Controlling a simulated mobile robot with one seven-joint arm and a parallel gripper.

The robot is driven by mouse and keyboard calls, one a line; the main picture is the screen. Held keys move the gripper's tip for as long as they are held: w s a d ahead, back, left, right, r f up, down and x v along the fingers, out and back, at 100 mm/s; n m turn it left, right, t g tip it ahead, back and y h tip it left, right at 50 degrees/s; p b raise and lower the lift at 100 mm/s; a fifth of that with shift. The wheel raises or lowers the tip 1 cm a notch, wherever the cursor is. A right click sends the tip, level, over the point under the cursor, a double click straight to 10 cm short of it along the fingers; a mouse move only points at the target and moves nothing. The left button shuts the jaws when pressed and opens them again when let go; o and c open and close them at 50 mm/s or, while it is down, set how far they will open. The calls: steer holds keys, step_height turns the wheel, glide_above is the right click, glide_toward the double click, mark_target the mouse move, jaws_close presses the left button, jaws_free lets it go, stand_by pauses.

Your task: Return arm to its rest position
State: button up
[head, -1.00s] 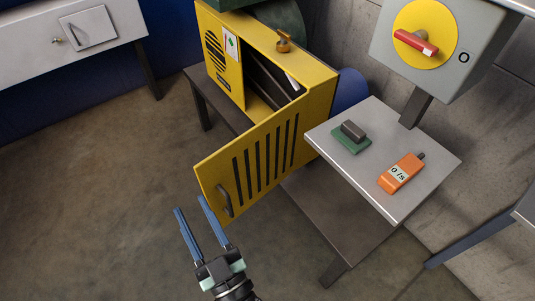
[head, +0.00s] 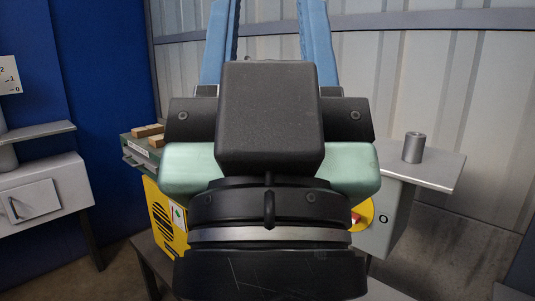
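My gripper (head: 268,25) fills the middle of the head view, raised close to the camera and pointing up. Its two blue fingers stand wide apart, with only the corrugated wall visible between them. Their tips are cut off by the top edge. The black and pale green gripper body hides much of the scene behind it.
A grey switch box (head: 383,232) and a shelf (head: 440,172) with a metal cylinder (head: 413,147) stand at the right. A grey cabinet (head: 70,185) is far left.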

step_height(320, 180, up, 16)
steer(key=p, duration=1.4)
steer(key=shift+w+a+f, duration=0.1)
steer(key=shift+f, duration=0.05)
